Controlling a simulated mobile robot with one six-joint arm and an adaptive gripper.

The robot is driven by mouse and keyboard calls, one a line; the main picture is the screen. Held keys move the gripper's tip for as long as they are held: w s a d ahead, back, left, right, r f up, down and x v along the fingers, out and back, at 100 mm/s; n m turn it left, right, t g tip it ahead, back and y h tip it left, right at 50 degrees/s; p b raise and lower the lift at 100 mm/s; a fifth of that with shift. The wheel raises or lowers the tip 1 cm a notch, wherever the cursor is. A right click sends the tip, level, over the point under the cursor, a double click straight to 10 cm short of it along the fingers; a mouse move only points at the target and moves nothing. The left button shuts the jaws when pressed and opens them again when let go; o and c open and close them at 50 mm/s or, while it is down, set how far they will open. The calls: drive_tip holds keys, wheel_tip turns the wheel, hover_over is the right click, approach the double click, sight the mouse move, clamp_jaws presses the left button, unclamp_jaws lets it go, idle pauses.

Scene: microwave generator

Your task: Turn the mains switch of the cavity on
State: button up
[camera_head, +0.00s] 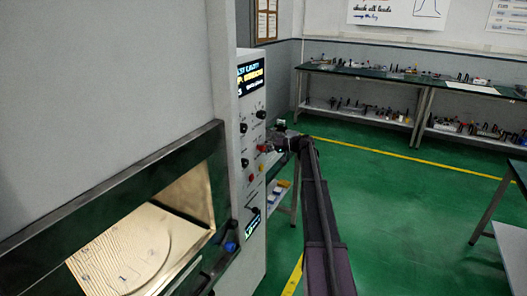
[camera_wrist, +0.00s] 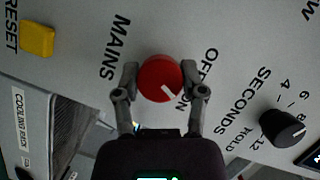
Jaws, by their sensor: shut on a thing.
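The mains switch is a round red knob (camera_wrist: 160,72) beside the printed word MAINS in the wrist view. Its white mark points to the lower right. Lettering that starts with OF is on its right, partly hidden by a finger. My gripper (camera_wrist: 163,82) has one finger on each side of the knob and is shut on it. In the head view my gripper (camera_head: 272,147) reaches the control panel (camera_head: 252,112) from the right, and the knob is hard to make out there. The cavity (camera_head: 135,250) is at the lower left, with its lit inside and round plate showing.
A yellow RESET button (camera_wrist: 37,40) is left of the knob, and a black SECONDS knob (camera_wrist: 283,128) is to its right. A small shelf stands just behind the panel. Benches (camera_head: 375,75) with tools line the far wall. The green floor (camera_head: 390,200) to the right is clear.

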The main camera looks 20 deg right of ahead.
drive_tip(key=shift+m, duration=0.4)
drive_tip(key=o, duration=1.2)
drive_tip(key=shift+a, duration=0.1)
drive_tip(key=shift+c, duration=0.2)
